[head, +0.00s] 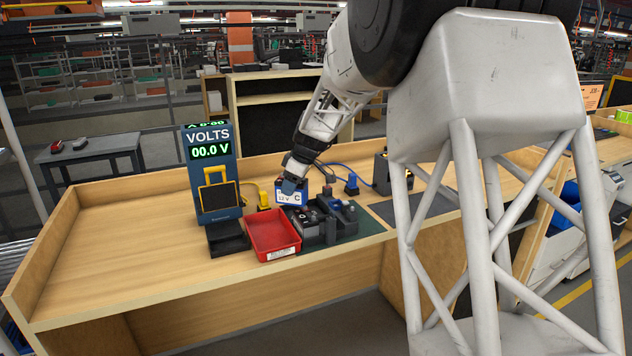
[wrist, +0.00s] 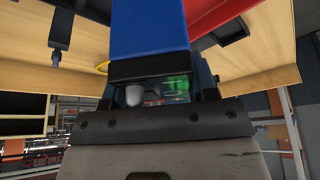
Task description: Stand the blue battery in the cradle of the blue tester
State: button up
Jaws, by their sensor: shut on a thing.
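The blue battery (head: 291,197), with a white label reading 12 V and C, is held by my gripper (head: 292,181) above the back of the bench's dark mat. My gripper is shut on its upper part. In the wrist view the battery (wrist: 150,30) is a large blue block at top centre; its far end is out of frame. The blue tester (head: 227,172) stands upright to the left, its VOLTS display reading 00.0 V. Its black cradle (head: 228,239) sits at its foot and looks empty. The battery is apart from it, to the right.
A red tray (head: 272,235) lies between the cradle and the dark devices (head: 327,220) on the mat. A yellow plug (head: 264,200) and a blue plug (head: 351,185) stand behind. The wooden bench (head: 120,250) is clear left of the tester and has raised edges.

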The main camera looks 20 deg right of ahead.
jog(key=a+n+g+y, duration=0.1)
jog(key=a+n, duration=0.6)
jog(key=a, duration=1.3)
jog(key=shift+s+a+f+n+g, duration=0.15)
jog(key=shift+s+a+n+g, duration=0.2)
jog(key=shift+g, duration=0.55)
jog(key=shift+f, duration=0.2)
jog(key=shift+d+f, duration=0.1)
jog(key=shift+f, duration=3.2)
jog(key=shift+f, duration=1.4)
jog(key=o, duration=1.1)
jog(key=shift+o, duration=0.2)
jog(key=v, duration=0.7)
jog(key=shift+r, duration=0.4)
